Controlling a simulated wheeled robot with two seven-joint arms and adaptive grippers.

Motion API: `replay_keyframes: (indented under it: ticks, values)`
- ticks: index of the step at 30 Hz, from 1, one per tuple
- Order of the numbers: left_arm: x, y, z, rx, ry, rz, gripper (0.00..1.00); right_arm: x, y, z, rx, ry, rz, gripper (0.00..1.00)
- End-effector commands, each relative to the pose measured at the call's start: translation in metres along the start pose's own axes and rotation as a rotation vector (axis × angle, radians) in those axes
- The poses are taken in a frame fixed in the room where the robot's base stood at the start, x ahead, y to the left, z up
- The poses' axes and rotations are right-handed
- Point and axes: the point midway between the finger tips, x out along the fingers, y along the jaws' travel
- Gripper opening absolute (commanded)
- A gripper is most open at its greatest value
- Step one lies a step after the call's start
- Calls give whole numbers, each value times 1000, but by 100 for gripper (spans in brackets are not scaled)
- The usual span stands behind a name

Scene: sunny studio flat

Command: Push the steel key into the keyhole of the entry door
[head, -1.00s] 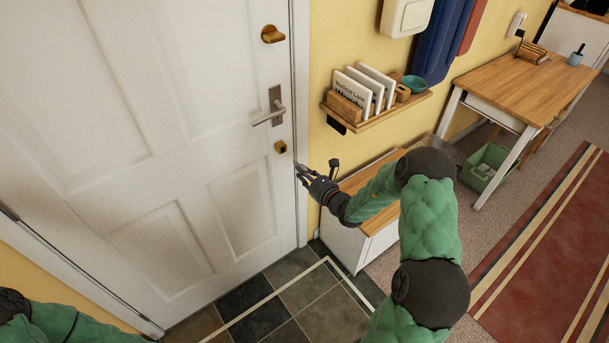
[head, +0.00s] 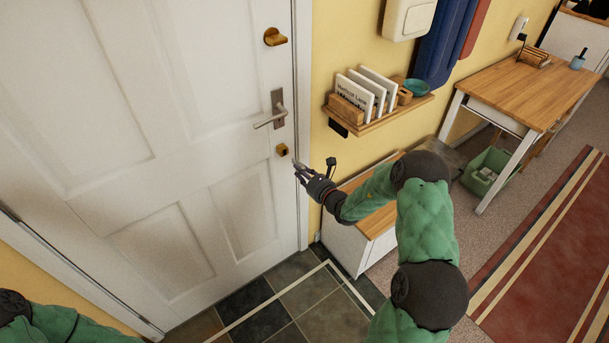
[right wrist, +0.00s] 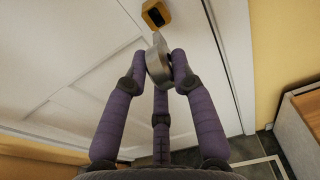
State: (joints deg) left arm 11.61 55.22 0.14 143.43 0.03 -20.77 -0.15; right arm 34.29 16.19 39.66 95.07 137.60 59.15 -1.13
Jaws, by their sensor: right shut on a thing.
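The white entry door (head: 140,130) is closed. Its brass keyhole (head: 282,150) sits below the lever handle and shows at the top of the right wrist view (right wrist: 156,14). My right gripper (head: 301,169) is shut on the steel key (right wrist: 158,62), just right of and below the keyhole. In the right wrist view the key stands between the purple fingers, its tip pointing up toward the brass keyhole, with a small gap seeming to lie between them. The far end of the key is small in the head view. Of my left arm only a green part shows at the lower left; its gripper is out of view.
A lever handle (head: 273,112) and a brass thumb-turn (head: 275,37) are above the keyhole. A wooden wall shelf (head: 378,116) with letters is right of the door, above a low white cabinet (head: 345,242). Tiled floor lies clear before the door.

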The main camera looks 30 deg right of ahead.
Motion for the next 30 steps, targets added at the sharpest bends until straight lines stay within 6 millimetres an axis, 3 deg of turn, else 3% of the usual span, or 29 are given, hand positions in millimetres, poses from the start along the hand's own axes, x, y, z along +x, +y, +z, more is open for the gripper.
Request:
replay_keyframes:
  ticks: [18, 30]
  values:
    - [7, -2, 0, 0, 0, 0, 0, 31, 1, 4, 0, -2, 1, 0]
    - [8, -3, 0, 0, 0, 0, 0, 38, 0, 5, 0, -1, 0, 0]
